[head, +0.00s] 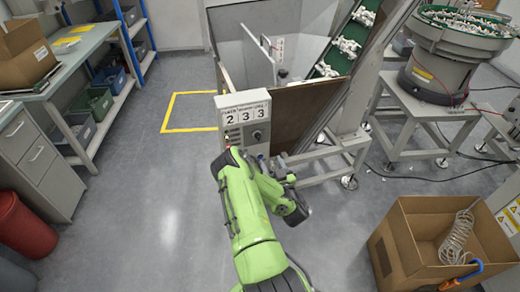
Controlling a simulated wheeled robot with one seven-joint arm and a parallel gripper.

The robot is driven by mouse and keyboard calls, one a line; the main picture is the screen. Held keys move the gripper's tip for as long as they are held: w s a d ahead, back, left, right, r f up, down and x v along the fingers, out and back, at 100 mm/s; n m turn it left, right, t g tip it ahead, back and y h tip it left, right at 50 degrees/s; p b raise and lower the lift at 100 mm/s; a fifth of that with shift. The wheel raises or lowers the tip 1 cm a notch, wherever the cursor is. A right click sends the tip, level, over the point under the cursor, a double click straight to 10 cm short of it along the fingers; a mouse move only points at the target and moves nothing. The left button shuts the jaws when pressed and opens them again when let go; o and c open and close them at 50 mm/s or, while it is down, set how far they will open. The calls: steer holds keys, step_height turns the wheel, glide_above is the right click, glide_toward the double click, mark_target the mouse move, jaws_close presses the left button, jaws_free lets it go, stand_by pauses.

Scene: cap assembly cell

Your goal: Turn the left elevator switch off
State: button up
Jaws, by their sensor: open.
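My green arm reaches up from the bottom edge and covers the lower part of the box. My gripper (287,178) appears as a small dark shape just below and right of the box, open, with its fingertips hard to make out.
The green elevator belt (342,45) with white parts rises behind the box. A bowl feeder (452,45) stands at right. A cardboard box (400,245) with a coiled hose is at lower right. A workbench (65,65) and red bin (24,226) are left. The left floor is clear.

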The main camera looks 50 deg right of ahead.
mark_target(259, 139)
steer(key=b+x, duration=0.5)
steer(key=x, duration=0.7)
steer(key=shift+d, duration=0.1)
steer(key=shift+w+d+r, duration=0.1)
steer(key=shift+w+d, duration=0.2)
steer(key=shift+w, duration=0.15)
steer(key=c, duration=1.1)
steer(key=shift+o, duration=0.2)
steer(key=shift+n, duration=0.3)
steer(key=n, duration=0.3)
steer(key=shift+n, duration=0.3)
steer(key=shift+a+n, duration=0.1)
steer(key=shift+n, duration=2.2)
